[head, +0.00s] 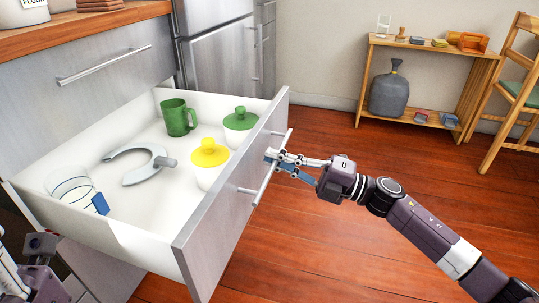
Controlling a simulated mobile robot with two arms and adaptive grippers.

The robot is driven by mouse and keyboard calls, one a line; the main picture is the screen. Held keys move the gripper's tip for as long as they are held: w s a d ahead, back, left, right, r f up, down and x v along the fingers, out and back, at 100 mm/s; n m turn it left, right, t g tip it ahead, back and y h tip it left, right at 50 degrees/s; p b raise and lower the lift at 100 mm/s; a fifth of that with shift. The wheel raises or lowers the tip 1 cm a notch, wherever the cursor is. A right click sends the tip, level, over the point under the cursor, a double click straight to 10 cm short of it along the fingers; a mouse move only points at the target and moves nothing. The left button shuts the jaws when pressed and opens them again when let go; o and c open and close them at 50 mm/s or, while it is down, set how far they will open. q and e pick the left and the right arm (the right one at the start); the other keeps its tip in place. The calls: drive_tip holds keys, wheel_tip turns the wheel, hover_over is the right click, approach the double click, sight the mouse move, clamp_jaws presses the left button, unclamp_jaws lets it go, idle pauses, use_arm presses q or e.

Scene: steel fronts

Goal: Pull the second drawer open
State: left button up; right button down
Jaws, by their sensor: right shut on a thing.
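The second drawer (230,215) is pulled well out from the steel-fronted cabinet, below a closed top drawer (85,85). Its inside shows. My right gripper (275,157) is shut on the bar handle (268,176) of the open drawer, near the handle's far end. In the drawer are a green mug (178,117), a green-lidded pot (240,123), a yellow-lidded pot (209,160), a grey curved object (138,165) and a clear container (75,193) with a blue part. Part of my left arm shows at the lower left; its fingertips are not in view.
A wooden counter (85,27) runs above the drawers. A steel fridge-like front (220,60) stands behind. The wood floor between is clear.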

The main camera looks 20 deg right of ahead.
drive_tip(key=shift+s+d, duration=0.1)
drive_tip(key=shift+s, duration=0.05)
drive_tip(key=c, duration=2.1)
unclamp_jaws()
drive_tip(key=v, duration=1.2)
drive_tip(key=shift+f, duration=0.15)
